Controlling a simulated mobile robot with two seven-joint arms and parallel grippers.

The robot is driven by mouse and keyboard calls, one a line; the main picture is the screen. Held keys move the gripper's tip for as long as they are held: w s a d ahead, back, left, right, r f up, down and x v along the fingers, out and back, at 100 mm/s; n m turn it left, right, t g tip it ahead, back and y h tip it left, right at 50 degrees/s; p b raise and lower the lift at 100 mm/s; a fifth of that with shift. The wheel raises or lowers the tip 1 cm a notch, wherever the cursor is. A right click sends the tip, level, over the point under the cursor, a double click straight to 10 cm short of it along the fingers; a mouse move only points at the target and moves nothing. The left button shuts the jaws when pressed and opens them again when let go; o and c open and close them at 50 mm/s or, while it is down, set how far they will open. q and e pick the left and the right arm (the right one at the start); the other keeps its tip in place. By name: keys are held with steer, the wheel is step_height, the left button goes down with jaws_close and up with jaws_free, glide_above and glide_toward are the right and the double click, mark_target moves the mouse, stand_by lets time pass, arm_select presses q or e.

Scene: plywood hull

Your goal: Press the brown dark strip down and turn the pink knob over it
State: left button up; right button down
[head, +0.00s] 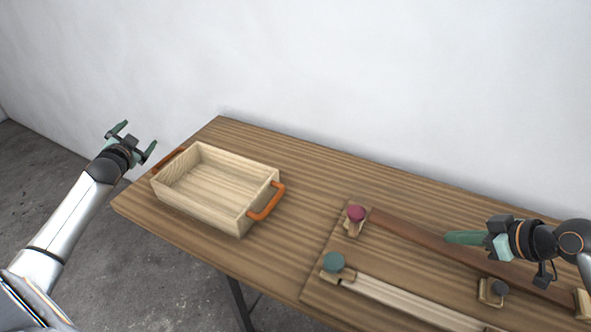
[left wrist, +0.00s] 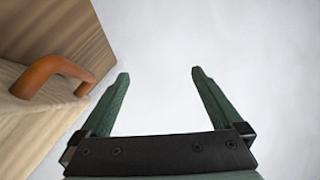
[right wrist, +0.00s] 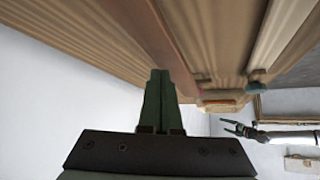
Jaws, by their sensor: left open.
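The brown dark strip (head: 420,239) lies slanting along the board at the right; it also shows in the right wrist view (right wrist: 172,40). The pink knob (head: 356,213) sits on a small wooden piece just beside the strip's left end; that piece points toward the front, and I cannot tell whether it overlaps the strip. My right gripper (head: 447,238) is shut with nothing between its fingers. Its fingertips (right wrist: 160,72) are at the strip's middle; whether they touch it is unclear. My left gripper (head: 136,141) is open and empty beyond the table's left end, far from the knob.
A wooden tray (head: 205,205) with orange handles stands on the table's left part. A teal knob (head: 333,262) sits at the end of a pale strip (head: 410,302) in front. A dark grey knob (head: 500,287) is near the right. The table between tray and board is clear.

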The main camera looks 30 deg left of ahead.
arm_select(q)
steer(key=w+d+f+n+t+h, duration=0.1)
steer(key=w+d+n+h, duration=0.25)
steer(key=d, duration=0.65)
step_height(320, 180, up, 4)
steer(key=m+g+h, duration=1)
steer(key=m+h, duration=0.3)
steer(key=h, duration=0.1)
glide_above(356, 216)
steer(key=w, duration=0.3)
steer(key=shift+s+a+f, duration=0.15)
steer(key=shift+s+a, duration=0.05)
steer(key=shift+a, duration=0.2)
steer(key=d+m+g+y, duration=0.1)
steer(key=s+m+y, duration=0.1)
steer(key=shift+s+d+f+m+g, duration=0.1)
steer(key=shift+s+d+m+g, duration=0.1)
steer(key=shift+d+m+g, duration=0.2)
steer(key=f+m+y, duration=0.1)
steer(key=f, duration=0.2)
steer(key=s+f+m+g+y, duration=0.1)
steer(key=f+y, duration=0.1)
steer(key=f, duration=0.1)
steer(key=a+f+m+y, duration=0.1)
steer(key=f+y, duration=0.1)
steer(key=f, duration=0.2)
steer(key=shift+s+m+g, duration=0.15)
steer(key=shift+m+g, duration=0.1)
steer(key=shift+g, duration=0.05)
